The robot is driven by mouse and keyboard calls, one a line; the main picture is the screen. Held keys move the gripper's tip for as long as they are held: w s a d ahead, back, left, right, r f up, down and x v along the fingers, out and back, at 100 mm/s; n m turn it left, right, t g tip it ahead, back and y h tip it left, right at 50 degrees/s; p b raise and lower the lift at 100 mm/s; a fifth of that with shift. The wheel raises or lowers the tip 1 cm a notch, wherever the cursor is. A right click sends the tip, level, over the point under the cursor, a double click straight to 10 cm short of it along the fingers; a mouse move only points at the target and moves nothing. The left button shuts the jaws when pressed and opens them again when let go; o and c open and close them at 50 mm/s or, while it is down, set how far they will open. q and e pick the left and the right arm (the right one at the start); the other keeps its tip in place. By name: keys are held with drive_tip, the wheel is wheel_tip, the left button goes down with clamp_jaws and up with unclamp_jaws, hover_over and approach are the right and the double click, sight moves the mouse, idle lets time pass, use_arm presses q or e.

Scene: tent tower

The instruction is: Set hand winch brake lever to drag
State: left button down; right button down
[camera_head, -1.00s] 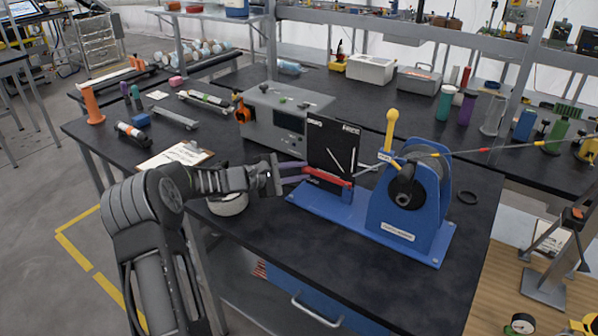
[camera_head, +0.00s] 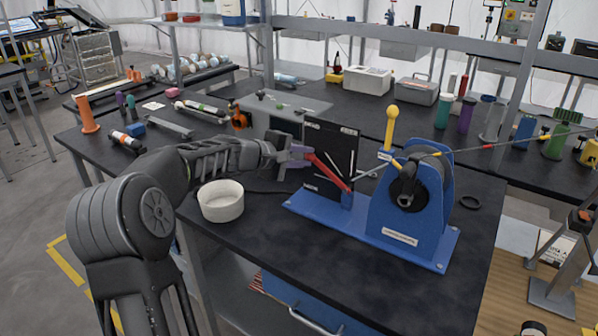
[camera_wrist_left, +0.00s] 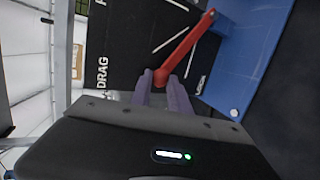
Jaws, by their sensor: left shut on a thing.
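The hand winch (camera_head: 408,210) is blue and stands on a blue base at the right of the bench. A black label plate (camera_head: 335,150) stands upright beside its drum, with white lines and words. The red brake lever (camera_head: 328,173) slants up and left from its pivot at the plate's lower right. In the left wrist view the lever (camera_wrist_left: 187,46) points between the words DRAG and LOCK. My left gripper (camera_head: 303,154) is shut on the lever's free end; its purple fingers (camera_wrist_left: 166,82) hide part of the tip. My right gripper is out of view.
A white round bowl (camera_head: 220,203) sits on the bench below my left forearm. A yellow-knobbed handle (camera_head: 392,115) rises from the winch. The bench front is clear.

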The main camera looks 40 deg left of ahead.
use_arm(q)
drive_tip(key=shift+d+r+m+y, duration=0.85)
drive_tip(key=shift+d+r, duration=0.25)
drive_tip(key=shift+r, duration=0.2)
drive_tip(key=c, duration=1.2)
unclamp_jaws()
drive_tip(key=shift+c, duration=0.2)
drive_tip(key=b+v, duration=0.1)
drive_tip(key=v, duration=0.6)
drive_tip(key=shift+s+r+b, duration=0.25)
drive_tip(key=shift+s+b, duration=0.05)
